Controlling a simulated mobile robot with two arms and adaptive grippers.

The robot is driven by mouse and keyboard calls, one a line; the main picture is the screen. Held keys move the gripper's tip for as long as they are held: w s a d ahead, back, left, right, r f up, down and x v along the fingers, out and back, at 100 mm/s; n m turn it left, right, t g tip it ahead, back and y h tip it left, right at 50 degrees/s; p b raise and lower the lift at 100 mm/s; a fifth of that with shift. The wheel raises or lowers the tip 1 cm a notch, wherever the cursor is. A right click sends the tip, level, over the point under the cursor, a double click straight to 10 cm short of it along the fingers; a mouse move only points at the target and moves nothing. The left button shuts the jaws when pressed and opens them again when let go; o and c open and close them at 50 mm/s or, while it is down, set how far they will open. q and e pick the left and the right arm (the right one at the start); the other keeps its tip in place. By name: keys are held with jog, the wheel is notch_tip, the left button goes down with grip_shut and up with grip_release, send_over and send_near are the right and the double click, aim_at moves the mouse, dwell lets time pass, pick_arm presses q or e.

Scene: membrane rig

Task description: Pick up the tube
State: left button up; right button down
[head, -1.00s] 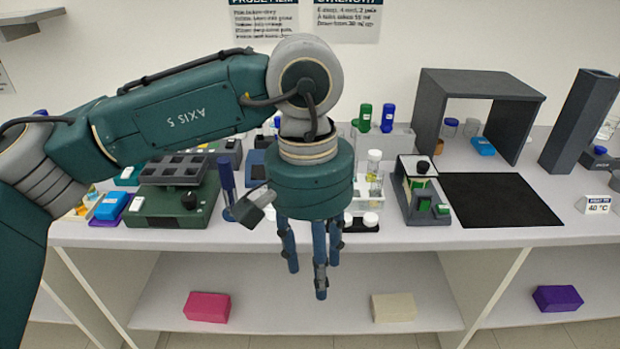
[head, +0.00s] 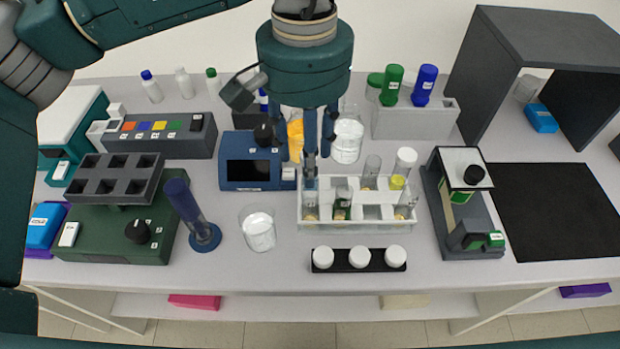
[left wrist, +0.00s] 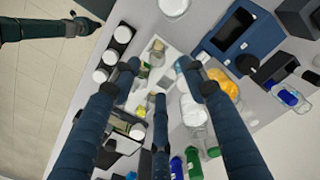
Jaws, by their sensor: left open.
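A white rack (head: 358,224) holds several clear glass tubes in its compartments. One tube (head: 311,204) stands at the left end, just under my fingers. A tube with a dark green band (head: 342,207) is to its right. A taller clear tube (head: 371,172) and a white-capped tube (head: 404,163) stand in the back row. The pictures do not show which tube is meant. My left gripper (head: 310,160) is open, points down and sits over the rack's left end. Its three fingers frame the rack in the left wrist view (left wrist: 158,88). My right gripper cannot be clearly made out.
A black strip with white-capped jars (head: 359,259) lies in front of the rack. A beaker (head: 258,230) and a blue cylinder (head: 190,215) stand left. A blue device (head: 250,163) is behind left; a grey-white instrument (head: 465,205) stands right. The black mat (head: 550,212) is clear.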

pick_arm(q)
send_over(310, 195)
jog(key=s, duration=0.2)
notch_tip(310, 195, down, 4)
jog(key=f, duration=0.1)
jog(key=f+p, duration=0.2)
jog(key=f, duration=0.1)
jog(key=f+p, duration=0.1)
jog(key=f, duration=0.1)
jog(key=shift+w, duration=0.4)
jog(key=shift+f, duration=0.25)
pick_arm(e)
jog(key=s+r, duration=0.1)
jog(key=r, duration=0.2)
jog(key=shift+s+r, duration=0.1)
jog(key=shift+s, duration=0.3)
pick_arm(q)
jog(key=c, duration=0.9)
pick_arm(e)
jog(key=shift+s, duration=0.15)
